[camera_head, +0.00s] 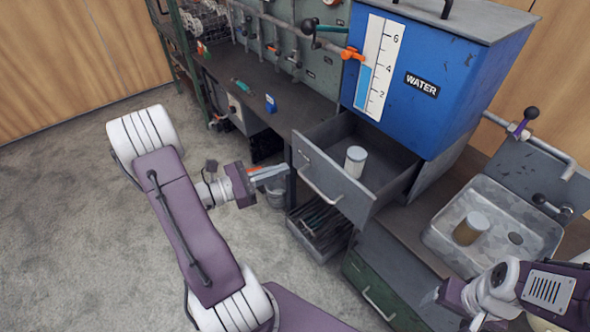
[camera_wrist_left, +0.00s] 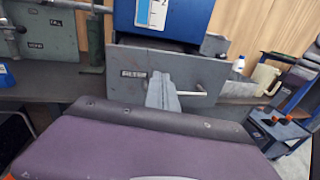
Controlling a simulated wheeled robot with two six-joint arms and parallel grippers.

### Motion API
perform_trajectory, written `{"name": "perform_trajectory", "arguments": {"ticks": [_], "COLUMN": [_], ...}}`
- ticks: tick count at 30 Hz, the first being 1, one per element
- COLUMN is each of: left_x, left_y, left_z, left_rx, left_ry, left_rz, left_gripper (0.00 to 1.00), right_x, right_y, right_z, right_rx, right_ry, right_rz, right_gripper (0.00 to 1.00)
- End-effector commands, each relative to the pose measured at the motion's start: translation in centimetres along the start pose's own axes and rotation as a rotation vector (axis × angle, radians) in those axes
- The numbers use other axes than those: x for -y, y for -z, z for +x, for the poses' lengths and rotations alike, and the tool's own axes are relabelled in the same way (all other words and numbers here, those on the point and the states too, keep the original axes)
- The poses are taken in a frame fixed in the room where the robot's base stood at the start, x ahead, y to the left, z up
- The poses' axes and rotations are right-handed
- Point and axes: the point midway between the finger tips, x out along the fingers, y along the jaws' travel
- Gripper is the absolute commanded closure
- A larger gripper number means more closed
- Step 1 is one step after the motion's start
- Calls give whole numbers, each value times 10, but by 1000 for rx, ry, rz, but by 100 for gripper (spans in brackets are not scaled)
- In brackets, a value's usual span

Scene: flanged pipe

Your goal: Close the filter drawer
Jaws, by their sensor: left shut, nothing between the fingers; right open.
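The filter drawer (camera_head: 338,187) is pulled out under the blue water tank (camera_head: 432,65). A pale cylindrical filter (camera_head: 355,161) stands inside it. The drawer has a light bar handle (camera_head: 318,183) on its grey front, and the labelled front also shows in the left wrist view (camera_wrist_left: 130,84). My left gripper (camera_head: 272,173) is shut and empty, to the left of the drawer front and in front of it; its shut fingers (camera_wrist_left: 162,92) overlap the drawer front in the left wrist view. My right gripper (camera_head: 437,296) is open at the lower right, away from the drawer.
A metal sink (camera_head: 487,235) with a brownish cylinder (camera_head: 470,229) in it lies right of the drawer. A rack of tools (camera_head: 318,230) and a green drawer (camera_head: 375,295) sit below. A bucket (camera_head: 276,192) stands behind my left gripper. The carpet at left is clear.

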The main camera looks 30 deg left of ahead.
Motion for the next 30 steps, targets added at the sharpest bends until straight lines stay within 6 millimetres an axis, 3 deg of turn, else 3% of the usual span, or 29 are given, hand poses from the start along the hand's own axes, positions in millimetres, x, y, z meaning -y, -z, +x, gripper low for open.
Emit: {"name": "perform_trajectory", "arguments": {"ticks": [1,3,6,11,14,30], "left_x": [-11,-20,-27,-28,-29,-51], "left_y": [41,56,61,58,59,61], "left_z": [-23,-45,-60,-60,-50,57], "left_rx": [2,4,3,1,0,0], "left_ry": [-82,-157,-207,-211,-207,-204], "left_rz": [-33,-58,-64,-63,-62,-60], "left_gripper": [100,100,100,100,100,100], "right_x": [-1,-1,-1,-1,-1,-2], "right_y": [-3,-4,-5,-4,-4,-7], "right_z": [31,40,42,40,43,71], "right_rx": [0,0,-1,-1,-1,-1], "right_ry": [0,0,0,0,0,0], "right_rz": [0,0,0,0,0,0], "right_gripper": [28,28,28,28,28,28]}}
